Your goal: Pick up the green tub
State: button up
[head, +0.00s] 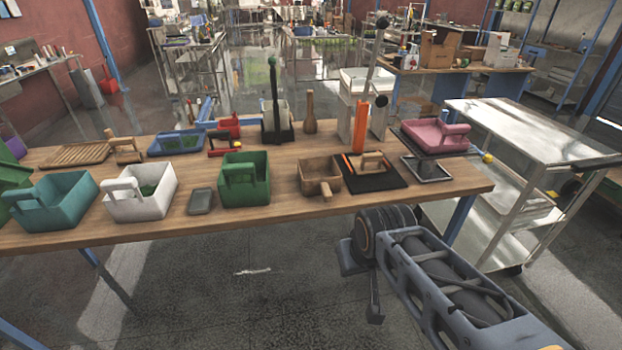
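The green tub (258,187) stands upright on the wooden table near its front edge, a little left of the picture's middle. It is open-topped, with a green handle at its front left, and looks dark inside. My gripper (362,284) is in front of the table, to the right of the tub and well apart from it, over the floor. It is dark and partly hidden by my wrist, so I cannot tell whether its fingers are open. I see nothing held in it.
A small grey dish (200,201) and a white tub (157,200) stand left of the green tub, with a teal tub (52,206) farther left. A wooden scoop (319,178) and a black mat (383,183) lie to its right. A metal cart (540,130) stands at the right.

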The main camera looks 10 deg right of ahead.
aim_at(244, 180)
jog(key=i, duration=1.15)
jog(key=u, duration=0.85)
